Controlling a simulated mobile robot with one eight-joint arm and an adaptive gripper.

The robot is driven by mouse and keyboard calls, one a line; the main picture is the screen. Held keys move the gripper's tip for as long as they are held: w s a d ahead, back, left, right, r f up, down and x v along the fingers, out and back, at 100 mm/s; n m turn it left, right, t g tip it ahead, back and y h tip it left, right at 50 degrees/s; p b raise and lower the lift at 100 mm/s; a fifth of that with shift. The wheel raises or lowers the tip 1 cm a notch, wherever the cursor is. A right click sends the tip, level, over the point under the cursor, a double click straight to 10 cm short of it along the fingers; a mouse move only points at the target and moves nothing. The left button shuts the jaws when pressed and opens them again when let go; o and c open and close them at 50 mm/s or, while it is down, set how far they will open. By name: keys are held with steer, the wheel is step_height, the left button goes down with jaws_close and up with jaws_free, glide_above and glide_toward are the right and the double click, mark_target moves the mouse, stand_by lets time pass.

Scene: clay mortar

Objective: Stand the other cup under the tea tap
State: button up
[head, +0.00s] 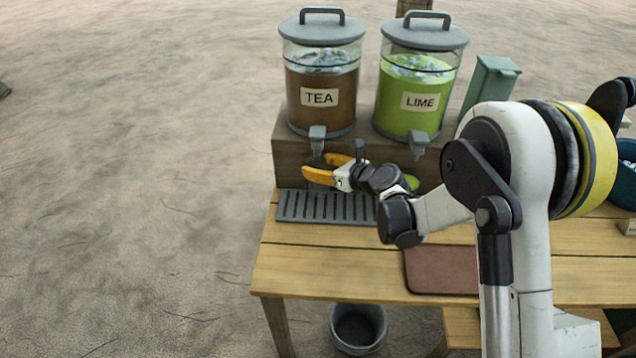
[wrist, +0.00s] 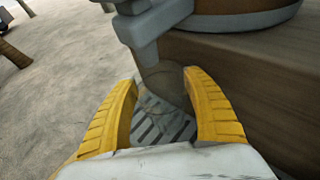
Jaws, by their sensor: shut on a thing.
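The tea dispenser (head: 321,98) stands on a raised wooden block at the back of the table, its grey tap (head: 317,138) facing front. My gripper (head: 316,165) is just below this tap, its yellow fingers shut on a clear cup (wrist: 163,88). The cup is faint and see-through in the wrist view, between the fingers and close below the tap (wrist: 152,38). It looks empty. Whether its base touches the slotted drip tray (head: 322,207) below cannot be told. A bit of bright green (head: 412,183), perhaps a filled cup, shows under the lime tap, mostly hidden by my arm.
The lime dispenser (head: 421,90) stands right of the tea one, with a green-grey box (head: 490,84) beside it. A brown mat (head: 441,270) lies on the table front. A grey bin (head: 358,328) is on the ground. The table's left front is clear.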

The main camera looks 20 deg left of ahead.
steer(key=shift+s+a+f, duration=0.1)
steer(key=shift+a+f, duration=0.1)
steer(key=shift+a, duration=0.15)
steer(key=shift+f, duration=0.25)
steer(key=shift+f+b, duration=1.05)
steer(key=shift+f, duration=0.65)
steer(key=shift+f, duration=0.15)
steer(key=o, duration=0.9)
steer(key=shift+c, duration=0.2)
